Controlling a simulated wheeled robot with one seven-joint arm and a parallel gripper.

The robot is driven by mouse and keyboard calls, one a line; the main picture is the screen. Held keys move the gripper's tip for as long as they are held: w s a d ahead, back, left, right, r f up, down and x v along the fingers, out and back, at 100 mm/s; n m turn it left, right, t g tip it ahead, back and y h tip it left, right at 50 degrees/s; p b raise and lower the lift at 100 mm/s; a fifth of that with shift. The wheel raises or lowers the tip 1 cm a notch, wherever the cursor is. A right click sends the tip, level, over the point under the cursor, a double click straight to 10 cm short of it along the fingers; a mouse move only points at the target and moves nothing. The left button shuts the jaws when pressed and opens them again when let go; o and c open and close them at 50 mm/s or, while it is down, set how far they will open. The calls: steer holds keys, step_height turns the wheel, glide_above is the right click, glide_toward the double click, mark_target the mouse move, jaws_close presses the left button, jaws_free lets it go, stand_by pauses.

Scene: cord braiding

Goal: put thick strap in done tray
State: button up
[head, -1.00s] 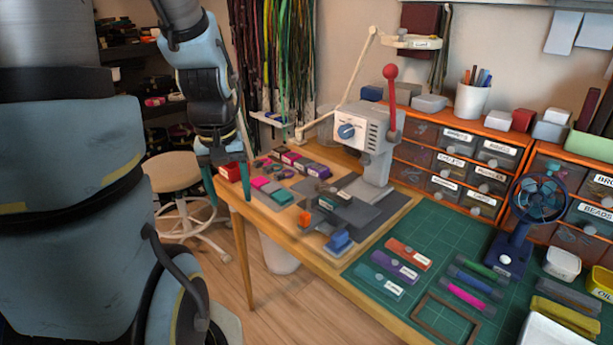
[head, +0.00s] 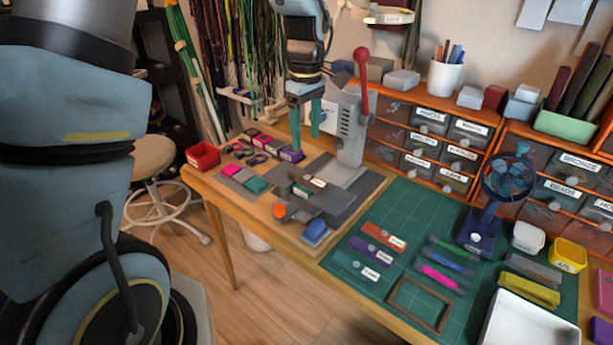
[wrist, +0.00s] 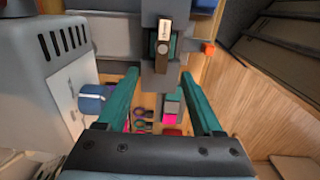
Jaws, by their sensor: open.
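My gripper (head: 306,136) is open and empty, its teal fingers pointing down in front of the grey press (head: 349,130). In the wrist view my open gripper (wrist: 158,76) has a dark piece with a pale label (wrist: 164,34) beyond its fingertips, on a grey fixture. That labelled piece (head: 318,183) also shows at the press's front in the head view, apart from my fingers. It may be the thick strap, but the label is unreadable. A white tray (head: 528,325) stands at the lower right, partly cut off; no done label is visible on it.
A blue fan (head: 490,205) stands behind. A red box (head: 203,156) is at the table's left end. Orange drawer units line the back.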

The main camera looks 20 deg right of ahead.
glide_above(307, 177)
steer(key=f, duration=0.5)
steer(key=shift+w+d+f+p, duration=0.15)
steer(key=shift+w+d+p, duration=0.05)
steer(key=shift+w+p, duration=0.2)
steer(key=f+p, duration=0.1)
steer(key=f, duration=0.1)
steer(key=s+f+p, duration=0.1)
steer(key=f, duration=0.1)
steer(key=shift+a+f, duration=0.2)
steer(key=shift+f, duration=0.1)
steer(key=shift+w+f, duration=0.1)
steer(key=shift+f, duration=0.35)
jaws_close()
